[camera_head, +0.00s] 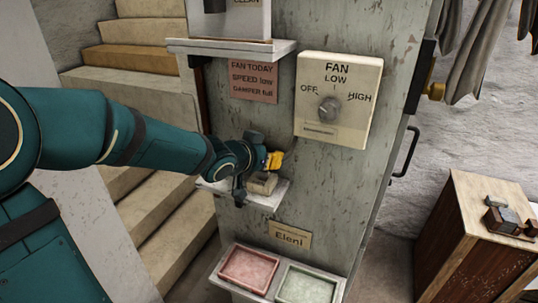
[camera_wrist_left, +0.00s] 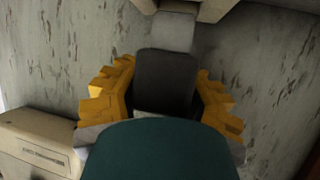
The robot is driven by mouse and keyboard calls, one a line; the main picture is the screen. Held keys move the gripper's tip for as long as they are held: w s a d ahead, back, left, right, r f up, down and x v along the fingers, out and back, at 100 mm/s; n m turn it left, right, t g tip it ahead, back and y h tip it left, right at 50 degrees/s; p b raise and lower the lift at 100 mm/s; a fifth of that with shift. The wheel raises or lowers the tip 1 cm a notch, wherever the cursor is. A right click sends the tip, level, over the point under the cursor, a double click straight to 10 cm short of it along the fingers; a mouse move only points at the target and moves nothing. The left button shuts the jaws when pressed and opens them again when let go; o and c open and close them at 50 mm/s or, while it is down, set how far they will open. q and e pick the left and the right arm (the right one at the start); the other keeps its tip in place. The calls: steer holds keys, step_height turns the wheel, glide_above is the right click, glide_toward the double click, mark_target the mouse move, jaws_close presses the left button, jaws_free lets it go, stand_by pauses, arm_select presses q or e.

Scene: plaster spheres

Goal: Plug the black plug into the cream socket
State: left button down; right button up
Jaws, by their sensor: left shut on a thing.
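My left gripper (camera_head: 272,160) is in front of the grey panel, just above a small shelf. In the left wrist view its yellow fingers (camera_wrist_left: 165,95) are shut on the black plug (camera_wrist_left: 168,78), one on each side. A lighter grey end (camera_wrist_left: 170,30) of the held piece points to the top of that view. In the head view the plug is hidden or too small to make out. A small beige block (camera_head: 262,184), which looks like the cream socket, sits on the shelf under the gripper. My right gripper is not in view.
A cream fan box (camera_head: 348,75) with a knob (camera_head: 329,108) is on the panel, above right of the gripper. Below are a red tray (camera_head: 248,270) and a pale green tray (camera_head: 306,284). A wooden crate (camera_head: 480,230) stands at right, stairs (camera_head: 130,80) at left.

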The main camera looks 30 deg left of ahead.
arm_select(q)
steer(key=shift+f+b, duration=1.05)
steer(key=shift+f, duration=0.2)
steer(key=c, duration=0.6)
jaws_free()
steer(key=shift+r, duration=0.1)
steer(key=shift+r+p, duration=2)
steer(key=shift+p, duration=0.2)
